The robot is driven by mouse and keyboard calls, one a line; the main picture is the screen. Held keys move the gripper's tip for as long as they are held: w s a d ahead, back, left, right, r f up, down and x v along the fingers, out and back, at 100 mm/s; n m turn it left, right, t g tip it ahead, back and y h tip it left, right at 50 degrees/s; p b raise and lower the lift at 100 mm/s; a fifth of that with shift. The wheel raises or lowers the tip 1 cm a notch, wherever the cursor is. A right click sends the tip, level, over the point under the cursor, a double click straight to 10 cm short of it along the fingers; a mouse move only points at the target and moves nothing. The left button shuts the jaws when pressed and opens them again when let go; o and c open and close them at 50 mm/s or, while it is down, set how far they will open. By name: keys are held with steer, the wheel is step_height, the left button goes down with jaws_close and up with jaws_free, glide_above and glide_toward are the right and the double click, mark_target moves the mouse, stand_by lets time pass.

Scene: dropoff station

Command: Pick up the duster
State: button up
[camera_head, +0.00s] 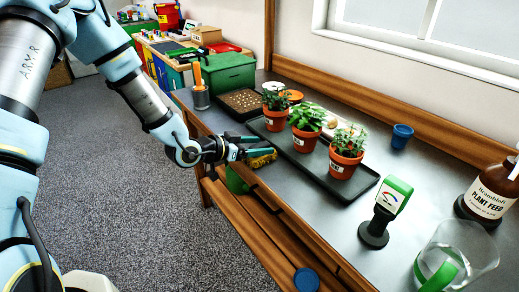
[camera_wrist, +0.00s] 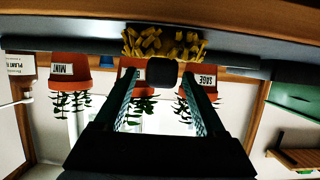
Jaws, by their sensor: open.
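The duster (camera_head: 262,159) shows yellow, shaggy strands at the front edge of the worktop, just beyond my gripper (camera_head: 250,147). In the wrist view, its yellow head (camera_wrist: 165,43) is at the top centre. A dark rounded block, seemingly its handle (camera_wrist: 162,72), lies between the ends of my two fingers (camera_wrist: 160,85). My gripper is open, with a finger on each side of that block. I cannot tell whether either finger touches it. Part of the duster is hidden behind my gripper in the head view.
Potted herbs (camera_head: 345,154) stand in a black tray (camera_head: 318,165) just behind the duster. A green-and-white stamp (camera_head: 391,197), a clear jar (camera_head: 462,250) and a brown bottle (camera_head: 488,192) stand to the right. The wooden front edge (camera_head: 290,222) runs below. Carpet (camera_head: 125,150) is clear at left.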

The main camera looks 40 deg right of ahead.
steer(key=shift+d+f, duration=0.1)
steer(key=shift+d, duration=0.25)
steer(key=shift+c, duration=0.3)
jaws_close()
